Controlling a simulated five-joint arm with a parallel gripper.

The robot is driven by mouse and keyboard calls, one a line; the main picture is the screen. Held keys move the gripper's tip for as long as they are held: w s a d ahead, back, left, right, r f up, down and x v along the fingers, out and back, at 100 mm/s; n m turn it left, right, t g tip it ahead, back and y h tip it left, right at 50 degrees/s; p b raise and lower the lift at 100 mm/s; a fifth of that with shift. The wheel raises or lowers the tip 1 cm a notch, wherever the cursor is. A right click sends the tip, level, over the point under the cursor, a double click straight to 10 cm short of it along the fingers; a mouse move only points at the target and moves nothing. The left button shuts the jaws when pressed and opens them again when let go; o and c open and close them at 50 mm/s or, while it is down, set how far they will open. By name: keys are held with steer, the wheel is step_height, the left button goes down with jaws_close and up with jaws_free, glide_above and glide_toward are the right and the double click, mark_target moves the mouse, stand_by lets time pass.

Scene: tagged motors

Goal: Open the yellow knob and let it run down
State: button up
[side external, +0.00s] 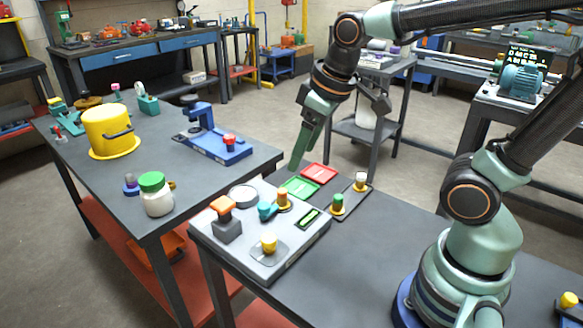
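The yellow knob (268,242) stands upright on a light square plate near the front of the grey control panel (292,232). Whether the knob is turned open or closed cannot be told from this view. My gripper (338,142) hangs in the air behind and above the panel, apart from the knob. Its two fingers are spread wide, with the long green one pointing down, and nothing is between them.
The panel also carries an orange-topped block (223,210), a round grey dial (243,195), a teal piece (267,210) and an orange peg (283,200). Green (299,187) and red (319,173) trays and a two-peg strip (350,200) lie behind.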

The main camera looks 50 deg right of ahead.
mark_target(269, 237)
steer(key=w+a+f+n+g, duration=0.4)
steer(key=a+f+n, duration=0.2)
step_height(269, 237, down, 12)
steer(key=shift+a+f, duration=0.15)
steer(key=shift+f, duration=0.1)
steer(key=shift+c, duration=0.4)
jaws_close()
